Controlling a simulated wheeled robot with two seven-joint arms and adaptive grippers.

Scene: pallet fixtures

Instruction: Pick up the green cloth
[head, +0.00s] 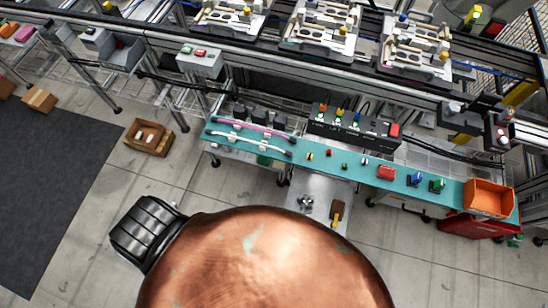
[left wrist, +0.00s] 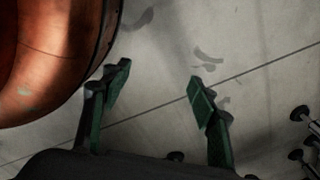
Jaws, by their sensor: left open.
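I cannot pick out a green cloth for certain in either view. In the head view, a small green item (head: 515,241) lies low by the right end of the bench; it is too small to tell what it is. My left gripper (left wrist: 158,84) shows in the left wrist view with its two green-black fingers spread apart. Nothing is between them, and bare grey floor is behind them. My left gripper cannot be made out in the head view. My right gripper is in neither view.
A cardboard box (head: 149,138) sits on the floor, left. Floor (head: 455,270) is clear in front.

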